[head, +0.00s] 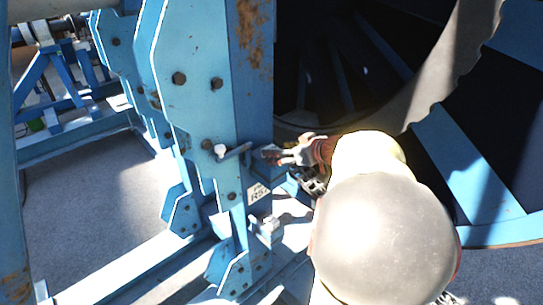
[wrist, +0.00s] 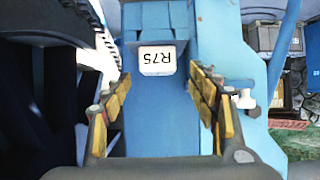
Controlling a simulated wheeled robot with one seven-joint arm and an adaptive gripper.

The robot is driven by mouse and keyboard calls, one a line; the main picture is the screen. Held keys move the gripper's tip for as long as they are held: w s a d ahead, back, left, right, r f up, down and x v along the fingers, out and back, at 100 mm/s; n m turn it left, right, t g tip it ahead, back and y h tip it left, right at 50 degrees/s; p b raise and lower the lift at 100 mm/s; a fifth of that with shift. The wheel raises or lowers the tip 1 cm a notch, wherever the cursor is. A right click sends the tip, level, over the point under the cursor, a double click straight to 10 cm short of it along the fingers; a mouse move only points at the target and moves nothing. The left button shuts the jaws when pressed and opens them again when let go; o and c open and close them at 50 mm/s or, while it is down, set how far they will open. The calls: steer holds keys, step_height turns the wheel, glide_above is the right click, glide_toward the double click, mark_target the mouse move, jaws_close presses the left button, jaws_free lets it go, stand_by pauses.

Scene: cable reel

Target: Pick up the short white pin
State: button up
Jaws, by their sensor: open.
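In the wrist view the white pin (wrist: 244,98) is just outside my right-hand finger, not between the fingers. My gripper (head: 277,153) is to the right of the pin in the head view, near the post's edge. In the wrist view my gripper (wrist: 152,82) is open, its yellow-padded fingers spread with nothing held between them. The pin's inner end is hidden in the post.
A white label (wrist: 157,60) reading R75, upside down, faces the gap between my fingers. The large reel (head: 470,165) stands at the right in the head view. More blue frame (head: 75,145) stands at the left over grey floor (head: 75,205).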

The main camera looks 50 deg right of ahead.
steer(key=p+x, duration=0.1)
steer(key=x, duration=0.2)
steer(key=shift+w+d+f, duration=0.15)
steer(key=shift+w+d, duration=0.05)
steer(key=shift+w, duration=0.05)
steer(key=shift+c, duration=1.1)
jaws_close()
